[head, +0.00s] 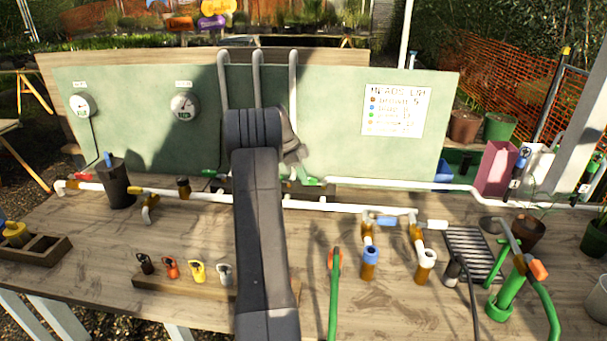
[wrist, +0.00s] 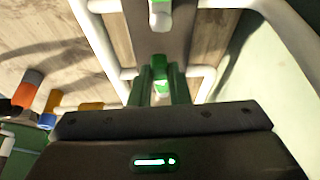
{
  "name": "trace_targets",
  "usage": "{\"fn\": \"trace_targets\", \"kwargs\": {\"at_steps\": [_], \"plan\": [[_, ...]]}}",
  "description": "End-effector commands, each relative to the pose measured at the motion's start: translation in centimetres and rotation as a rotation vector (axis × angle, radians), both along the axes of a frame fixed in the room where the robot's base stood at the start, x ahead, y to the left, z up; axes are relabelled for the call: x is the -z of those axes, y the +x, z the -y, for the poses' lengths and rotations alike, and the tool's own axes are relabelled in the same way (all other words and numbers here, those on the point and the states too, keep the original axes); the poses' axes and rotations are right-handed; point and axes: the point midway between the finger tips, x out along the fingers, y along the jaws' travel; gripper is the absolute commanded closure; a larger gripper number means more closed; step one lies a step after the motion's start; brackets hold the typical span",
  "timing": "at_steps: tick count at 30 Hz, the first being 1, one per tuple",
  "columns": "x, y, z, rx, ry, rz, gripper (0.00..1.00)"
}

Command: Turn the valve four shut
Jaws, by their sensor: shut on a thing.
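In the wrist view my gripper (wrist: 160,88) is shut on a small bright green valve handle (wrist: 159,67), which sits between its two fingers. White pipes run on both sides of it. A second piece with a green band (wrist: 160,20) stands beyond the fingertips. In the head view my own arm covers the middle of the pipework and hides the gripper. A green handle (head: 308,182) shows just right of the arm, a green one (head: 209,173) to the left, and a red one (head: 83,177) at the far left. I cannot read a number on any valve.
A green panel (head: 330,120) with two gauges (head: 184,106) and a sign (head: 394,109) stands behind the pipes. Brass fittings (head: 370,262) and a green hand pump (head: 505,290) stand at the right.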

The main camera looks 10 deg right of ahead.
Motion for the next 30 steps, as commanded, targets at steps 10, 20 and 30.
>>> {"fn": "trace_targets", "kwargs": {"at_steps": [10,20,30], "plan": [[-0.04,0.44,0.12,0.062,0.0,0.001,1.0],[-0.04,0.46,0.14,0.065,0.0,0.002,1.0],[-0.01,0.43,0.13,0.063,0.0,0.001,0.62]]}}
